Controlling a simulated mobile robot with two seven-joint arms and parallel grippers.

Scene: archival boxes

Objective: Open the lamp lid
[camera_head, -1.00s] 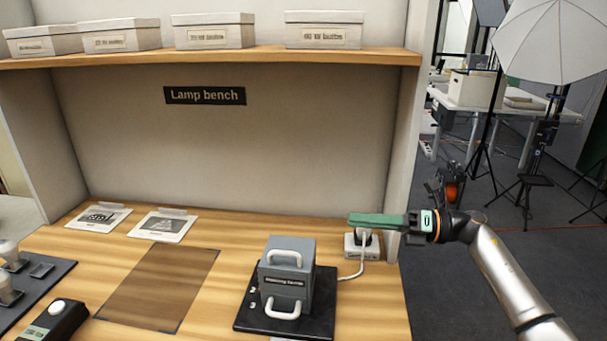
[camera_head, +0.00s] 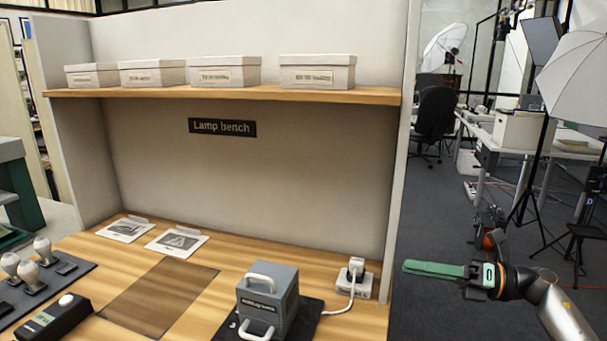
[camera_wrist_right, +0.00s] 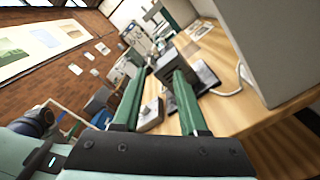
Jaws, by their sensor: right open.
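The lamp housing is a grey box (camera_head: 284,305) with a dark label, one white handle on its top and one low on its front. It sits on a black base plate (camera_head: 313,316) at the front right of the bench, and its lid looks shut. My right gripper (camera_head: 406,267) is off the bench's right side, empty and apart from the box. In the right wrist view its green fingers are spread (camera_wrist_right: 158,76), with the grey box (camera_wrist_right: 168,66) beyond them. My left gripper is in neither view.
A white plug and socket block (camera_head: 355,283) with a cable stands right of the box, near the bench's side wall (camera_head: 400,170). White bulbs (camera_head: 28,272) on a dark mat and a black device (camera_head: 55,318) are at left.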

